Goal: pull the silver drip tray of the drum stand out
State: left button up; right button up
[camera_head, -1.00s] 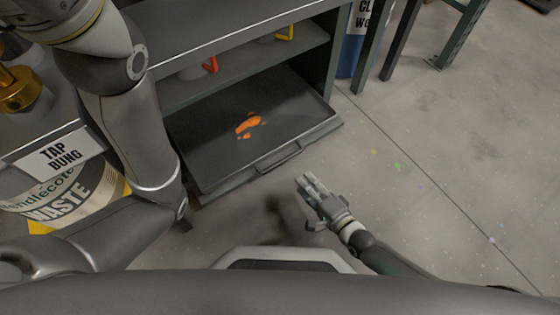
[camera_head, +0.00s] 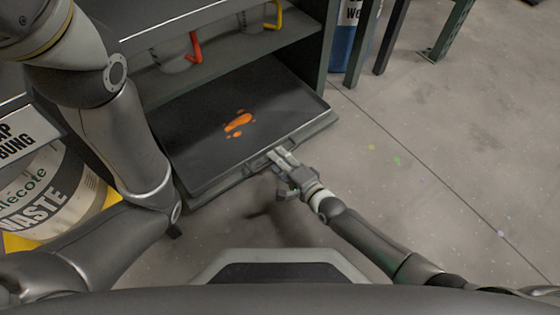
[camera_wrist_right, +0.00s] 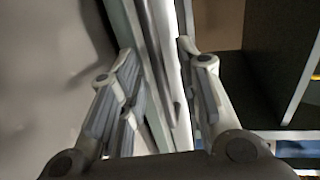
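The drip tray (camera_head: 205,135) is a wide, shallow, dark grey tray with a grey rim, at the bottom of the stand. An orange spill (camera_head: 238,122) lies on it. Its front handle (camera_head: 258,163) is partly hidden by my right gripper (camera_head: 281,156), which is at the tray's front edge. In the right wrist view, the two fingers of the right gripper (camera_wrist_right: 160,70) stand apart. A long pale bar or edge of the tray front (camera_wrist_right: 163,50) runs between them; I cannot tell whether they touch it. My left gripper is not in view; only the left arm shows.
The stand's shelf (camera_head: 225,55) above the tray holds containers with a red handle (camera_head: 194,48) and a yellow handle (camera_head: 276,15). A waste drum (camera_head: 55,195) stands at the left. A blue drum (camera_head: 350,45) stands behind right. The floor (camera_head: 430,160) at the right is clear.

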jog(key=shift+c, duration=0.4)
grip_shut()
